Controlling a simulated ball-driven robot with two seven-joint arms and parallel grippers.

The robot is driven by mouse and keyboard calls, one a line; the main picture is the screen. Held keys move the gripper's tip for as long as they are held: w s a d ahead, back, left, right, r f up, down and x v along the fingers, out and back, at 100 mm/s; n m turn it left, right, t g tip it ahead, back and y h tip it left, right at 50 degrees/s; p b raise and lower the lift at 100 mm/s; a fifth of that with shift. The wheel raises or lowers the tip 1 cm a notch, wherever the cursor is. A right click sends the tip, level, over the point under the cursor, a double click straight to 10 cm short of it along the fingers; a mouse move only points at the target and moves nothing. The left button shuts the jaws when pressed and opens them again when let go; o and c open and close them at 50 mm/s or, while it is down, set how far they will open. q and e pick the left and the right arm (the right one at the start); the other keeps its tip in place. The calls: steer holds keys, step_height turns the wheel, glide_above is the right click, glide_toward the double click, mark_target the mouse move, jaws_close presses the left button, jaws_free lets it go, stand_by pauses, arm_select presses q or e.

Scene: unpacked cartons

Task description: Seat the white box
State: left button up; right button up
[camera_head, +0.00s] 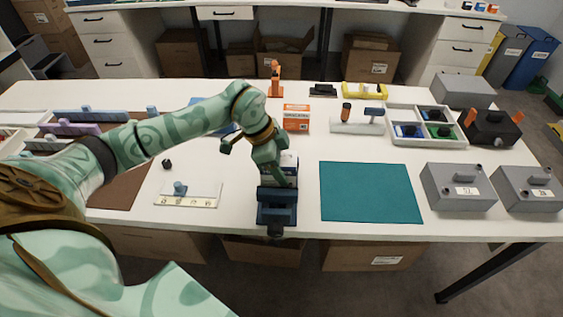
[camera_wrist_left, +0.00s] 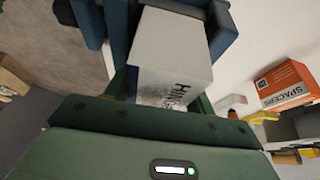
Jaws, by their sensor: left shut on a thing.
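The white box (camera_head: 292,168) shows partly behind my left gripper (camera_head: 272,163) in the head view. In the left wrist view the white box (camera_wrist_left: 170,58), with dark lettering on one face, sits between the fingers of my left gripper (camera_wrist_left: 163,92), which is shut on it. A dark blue holder (camera_head: 277,208) stands at the table's front edge, just in front of the box. In the wrist view the blue holder (camera_wrist_left: 215,22) has walls on both sides of the box's far end. I cannot tell how deep the box sits in it. My right gripper is not in view.
An orange spacers box (camera_head: 296,118) stands behind the gripper. A teal mat (camera_head: 370,192) lies clear to the right, with grey cases (camera_head: 458,188) beyond it. A white board (camera_head: 190,192) with a small blue piece lies left. A tray (camera_head: 428,110) holds coloured parts.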

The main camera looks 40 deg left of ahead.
arm_select(q)
steer(key=shift+f, duration=0.2)
steer(key=o, duration=1.1)
steer(key=p+v, duration=0.3)
steer(key=v, duration=1.3)
steer(key=shift+r+p, duration=0.25)
steer(key=shift+p, duration=0.15)
